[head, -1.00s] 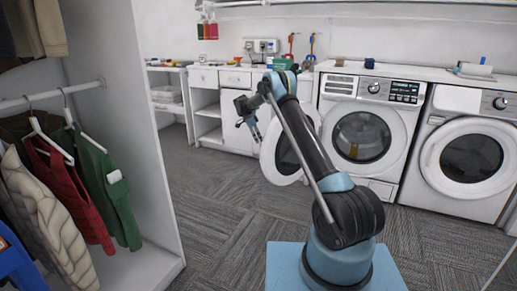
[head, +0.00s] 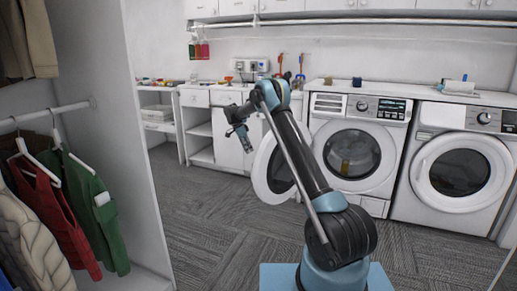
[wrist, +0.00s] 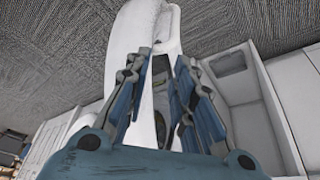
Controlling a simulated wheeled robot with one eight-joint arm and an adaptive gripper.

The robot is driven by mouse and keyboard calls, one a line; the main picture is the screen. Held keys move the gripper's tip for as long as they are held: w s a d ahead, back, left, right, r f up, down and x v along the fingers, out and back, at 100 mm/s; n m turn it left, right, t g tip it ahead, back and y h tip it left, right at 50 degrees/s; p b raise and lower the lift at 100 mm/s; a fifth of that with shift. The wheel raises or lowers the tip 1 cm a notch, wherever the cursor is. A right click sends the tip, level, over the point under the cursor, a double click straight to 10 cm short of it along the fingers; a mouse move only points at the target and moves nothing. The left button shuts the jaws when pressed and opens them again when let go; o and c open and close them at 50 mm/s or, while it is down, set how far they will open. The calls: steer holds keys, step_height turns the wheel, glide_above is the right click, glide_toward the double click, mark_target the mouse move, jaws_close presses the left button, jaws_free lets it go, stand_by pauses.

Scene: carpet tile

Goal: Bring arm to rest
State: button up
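My arm reaches up and away from its blue base in the head view, bent at the top, with the forearm hanging to the left. My gripper (head: 245,140) hangs at its end, in front of the white cabinets and left of the open washer door. In the wrist view my gripper (wrist: 163,62) has its two blue-padded fingers apart, with nothing held between them. The white washer door (head: 272,172) stands open; its edge shows beyond the fingers in the wrist view (wrist: 147,25).
The open washer (head: 355,155) has something yellowish inside. A second washer (head: 458,170) is closed. White cabinets (head: 232,150) stand behind the gripper. At left is a wardrobe with a red garment (head: 52,215) and a green garment (head: 98,215). Grey carpet (head: 200,220) lies clear between.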

steer(key=s+d+r+n+y, duration=0.1)
steer(key=s+d+r+n, duration=0.1)
steer(key=s+d+r, duration=0.5)
steer(key=s+d+r+n, duration=0.2)
steer(key=s+d+r, duration=0.35)
steer(key=r, duration=0.35)
steer(key=s+d+r+n, duration=0.1)
steer(key=s+d+r, duration=0.15)
steer(key=s, duration=0.35)
steer(key=s+d+r+n+y, duration=0.1)
steer(key=s+d+r, duration=0.1)
steer(key=s+d, duration=0.35)
steer(key=s+d+r+n, duration=0.1)
steer(key=s+r, duration=0.2)
steer(key=s, duration=0.5)
steer(key=s+d+f+n+y, duration=0.1)
steer(key=s+d+f+n, duration=0.15)
steer(key=s, duration=0.75)
steer(key=s+d+f+n, duration=0.1)
steer(key=s+d, duration=0.2)
steer(key=s, duration=0.8)
steer(key=s+d+f+n+t+y, duration=0.1)
steer(key=s+f+n, duration=0.2)
steer(key=s+f, duration=1)
steer(key=s, duration=0.3)
steer(key=shift+s+d+f+n, duration=0.25)
steer(key=shift+s+f+n, duration=0.1)
steer(key=shift+s+f, duration=0.05)
